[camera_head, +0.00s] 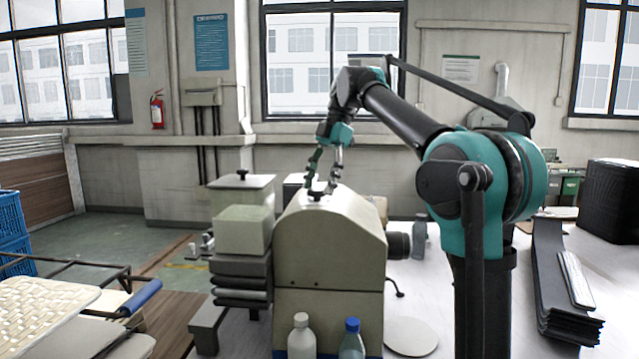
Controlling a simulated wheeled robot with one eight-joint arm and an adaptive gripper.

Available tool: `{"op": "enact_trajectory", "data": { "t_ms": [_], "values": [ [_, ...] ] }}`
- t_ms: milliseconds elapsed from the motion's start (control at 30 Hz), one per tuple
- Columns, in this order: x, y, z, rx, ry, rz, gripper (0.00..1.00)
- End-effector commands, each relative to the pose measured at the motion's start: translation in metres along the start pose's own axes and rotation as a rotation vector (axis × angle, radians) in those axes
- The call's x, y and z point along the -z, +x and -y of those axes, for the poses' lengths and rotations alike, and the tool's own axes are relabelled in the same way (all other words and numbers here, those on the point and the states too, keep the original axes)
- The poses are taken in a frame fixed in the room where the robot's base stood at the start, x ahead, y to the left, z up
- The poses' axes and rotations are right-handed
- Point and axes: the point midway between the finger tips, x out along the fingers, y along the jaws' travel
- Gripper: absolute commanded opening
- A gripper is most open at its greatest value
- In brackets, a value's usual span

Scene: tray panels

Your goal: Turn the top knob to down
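A small black top knob (317,196) sits on the rounded top of a beige-grey machine housing (330,250) in the middle of the view. My gripper (320,186) points down right at the knob, its two fingers spread apart with the fingertips close to the knob's left and right sides. I cannot tell whether the fingertips touch the knob. The knob's pointing direction is too small to read.
A lower box with another black knob (242,173) stands behind on the left. A pale block (244,230) rests on dark stacked slabs. Two bottles, one white (301,338) and one blue-capped (351,342), stand in front. Dark strips (560,285) lie at right.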

Motion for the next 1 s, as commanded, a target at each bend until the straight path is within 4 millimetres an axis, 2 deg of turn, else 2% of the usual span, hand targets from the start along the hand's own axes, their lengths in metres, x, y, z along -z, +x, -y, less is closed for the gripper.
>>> {"op": "enact_trajectory", "data": {
  "t_ms": [233,367,800,1000],
  "values": [
    [0.0,-0.001,0.0,-0.001,0.0,0.0,0.61],
    [0.0,-0.007,0.0,-0.001,0.001,0.0,0.61],
    [-0.001,-0.075,-0.001,-0.001,0.001,0.0,0.61],
    [-0.001,-0.099,-0.002,0.0,0.001,0.0,0.61]
  ]
}}
